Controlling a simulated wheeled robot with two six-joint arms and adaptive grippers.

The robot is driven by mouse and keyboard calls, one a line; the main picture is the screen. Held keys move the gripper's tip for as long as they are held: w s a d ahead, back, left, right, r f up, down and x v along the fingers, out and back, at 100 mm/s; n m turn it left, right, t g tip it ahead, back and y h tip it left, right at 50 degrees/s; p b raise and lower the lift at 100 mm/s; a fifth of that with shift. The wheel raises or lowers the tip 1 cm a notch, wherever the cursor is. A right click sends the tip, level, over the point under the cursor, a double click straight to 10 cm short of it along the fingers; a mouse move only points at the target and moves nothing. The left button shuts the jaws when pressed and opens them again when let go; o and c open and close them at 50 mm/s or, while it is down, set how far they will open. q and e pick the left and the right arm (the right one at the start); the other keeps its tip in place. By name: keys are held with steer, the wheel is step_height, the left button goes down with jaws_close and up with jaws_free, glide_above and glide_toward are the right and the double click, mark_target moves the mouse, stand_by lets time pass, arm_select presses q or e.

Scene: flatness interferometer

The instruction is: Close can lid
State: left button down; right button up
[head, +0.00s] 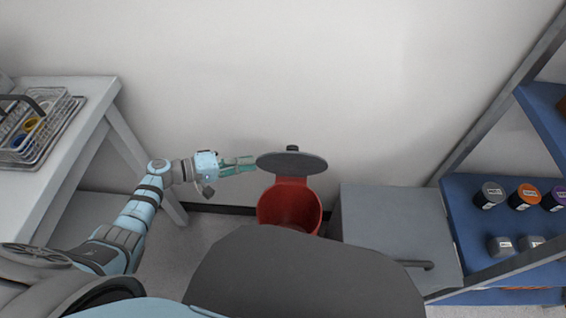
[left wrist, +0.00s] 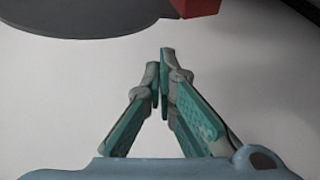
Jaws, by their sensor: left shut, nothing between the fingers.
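A red can (head: 288,207) stands on the floor near the wall, its mouth uncovered. Its dark grey round lid (head: 291,162) is raised at the back of the can. The lid also shows at the top left of the left wrist view (left wrist: 85,18), with a small red part (left wrist: 195,8) beside it. My left gripper (head: 253,164) is shut and empty. In the head view its tips are just left of the lid's left edge; I cannot tell whether they touch it. In the left wrist view the fingertips (left wrist: 165,75) are together, below the lid. My right gripper is not in view.
A grey cabinet (head: 395,230) stands right of the can. Blue shelves (head: 465,210) with several labelled jars are at the far right. A white table (head: 75,95) with a wire basket (head: 40,125) is at the left. The wall behind is bare.

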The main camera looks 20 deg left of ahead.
mark_target(292, 160)
arm_select(q)
step_height(292, 160, up, 10)
steer(key=w+m+h, duration=0.2)
steer(key=h, duration=0.2)
steer(key=w+d, duration=0.1)
steer(key=d, duration=0.8)
steer(key=shift+d+t+p, duration=0.2)
steer(key=shift+t+p, duration=0.2)
steer(key=shift+p, duration=0.05)
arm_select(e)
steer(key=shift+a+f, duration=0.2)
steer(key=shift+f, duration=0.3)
arm_select(q)
steer(key=shift+f, duration=0.1)
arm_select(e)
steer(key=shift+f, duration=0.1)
